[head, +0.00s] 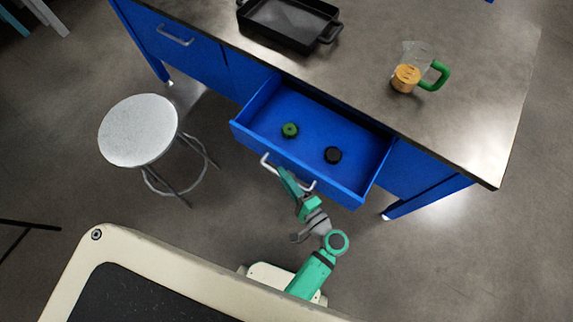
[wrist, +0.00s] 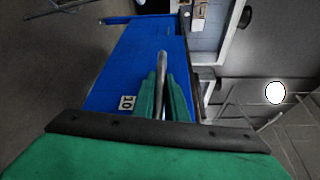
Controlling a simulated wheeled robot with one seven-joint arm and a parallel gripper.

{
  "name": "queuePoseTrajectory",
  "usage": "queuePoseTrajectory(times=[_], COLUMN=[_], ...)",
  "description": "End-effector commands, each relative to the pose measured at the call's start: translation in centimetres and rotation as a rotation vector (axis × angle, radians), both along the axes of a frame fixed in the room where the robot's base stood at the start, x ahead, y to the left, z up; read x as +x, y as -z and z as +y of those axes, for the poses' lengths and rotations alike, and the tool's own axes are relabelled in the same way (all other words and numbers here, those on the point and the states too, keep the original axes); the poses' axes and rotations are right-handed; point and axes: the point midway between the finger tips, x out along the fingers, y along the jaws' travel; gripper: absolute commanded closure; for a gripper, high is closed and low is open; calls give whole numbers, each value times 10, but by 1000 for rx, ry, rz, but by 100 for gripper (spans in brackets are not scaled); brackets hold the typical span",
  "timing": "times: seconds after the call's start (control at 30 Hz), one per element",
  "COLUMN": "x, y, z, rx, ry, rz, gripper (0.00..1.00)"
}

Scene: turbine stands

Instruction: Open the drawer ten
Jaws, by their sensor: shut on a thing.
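The blue drawer (head: 350,183) stands pulled out from the desk in the head view, with its inside showing. Its front also shows in the wrist view (wrist: 125,70), with a small label reading 10 (wrist: 127,103). My gripper (head: 287,182) is at the drawer's metal bar handle (head: 306,186). In the wrist view my gripper's green fingers (wrist: 161,90) are shut on the handle (wrist: 162,60), one on each side of it. A green round object (head: 290,130) and a black round object (head: 333,155) lie inside the drawer.
The grey desktop (head: 330,75) holds a black tray (head: 290,22) and a clear jug (head: 412,70) with a green handle. Another closed blue drawer (head: 175,38) is at the left. A round stool (head: 138,130) stands left of the open drawer.

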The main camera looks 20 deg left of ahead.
Motion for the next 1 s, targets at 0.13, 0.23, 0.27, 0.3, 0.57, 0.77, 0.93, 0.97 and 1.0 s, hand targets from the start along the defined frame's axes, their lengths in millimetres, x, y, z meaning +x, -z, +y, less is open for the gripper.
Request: queuePoseTrajectory(times=[0.13, 0.23, 0.27, 0.3, 0.57, 0.77, 0.93, 0.97, 1.0], x=[-3, -3, -3, -3, -2, -2, -11, -14, -18], y=[2, 2, 2, 2, 1, 1, -1, -1, -1], z=[3, 2, 2, 2, 1, -1, -14, -18, -24], rx=[0, 0, 0, 0, 1, 0, 0, 0, -1], ry=[-6, -6, -6, -6, -3, -1, 1, 1, 1], rz=[4, 4, 4, 4, 2, 1, 1, 1, 2], gripper=[100, 100, 100, 100, 69, 69, 69, 69, 69])
